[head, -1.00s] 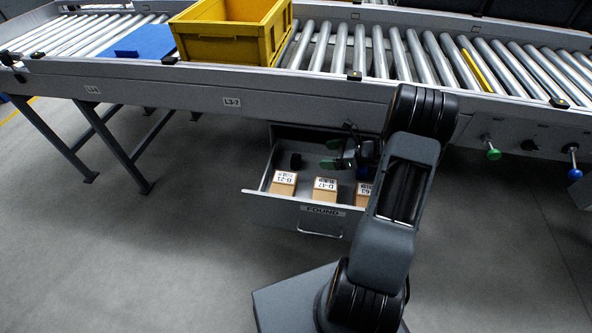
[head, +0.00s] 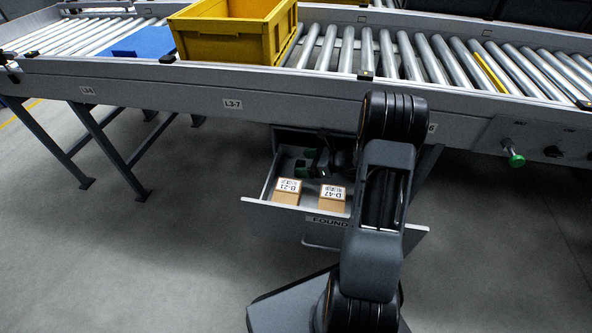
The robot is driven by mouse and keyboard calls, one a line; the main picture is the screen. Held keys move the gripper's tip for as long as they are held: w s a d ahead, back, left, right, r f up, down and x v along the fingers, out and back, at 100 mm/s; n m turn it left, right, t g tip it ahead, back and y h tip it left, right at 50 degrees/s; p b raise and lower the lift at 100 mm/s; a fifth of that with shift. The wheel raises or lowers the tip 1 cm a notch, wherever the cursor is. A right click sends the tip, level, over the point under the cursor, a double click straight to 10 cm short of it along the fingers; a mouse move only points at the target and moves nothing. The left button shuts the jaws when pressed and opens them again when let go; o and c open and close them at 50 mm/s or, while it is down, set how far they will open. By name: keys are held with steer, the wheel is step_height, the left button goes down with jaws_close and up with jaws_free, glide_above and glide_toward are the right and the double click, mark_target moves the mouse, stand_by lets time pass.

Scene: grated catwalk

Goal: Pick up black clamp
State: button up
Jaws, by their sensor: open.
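My gripper (head: 308,163) reaches down into the open drawer (head: 256,202) under the conveyor. Its fingers, with green pads, are apart. A small dark shape (head: 299,163) shows at the back left of the drawer, at or between the fingertips. It may be the black clamp, but it is too small and partly covered to be sure. I cannot tell whether the fingers touch it. My arm hides the right part of the drawer.
Two labelled cardboard boxes, the left one (head: 287,191) and the right one (head: 332,199), stand at the drawer's front. The roller conveyor's side rail (head: 180,92) runs above the drawer. A yellow crate (head: 225,42) and a blue sheet (head: 146,42) lie on the conveyor.

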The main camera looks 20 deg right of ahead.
steer(key=shift+w+a+f+b, duration=0.4)
steer(key=shift+w+a+f, duration=0.15)
steer(key=shift+w, duration=0.25)
steer(key=shift+d, duration=0.1)
steer(key=shift+a, duration=0.25)
steer(key=shift+c, duration=1.4)
steer(key=c, duration=0.8)
steer(key=shift+r, duration=0.15)
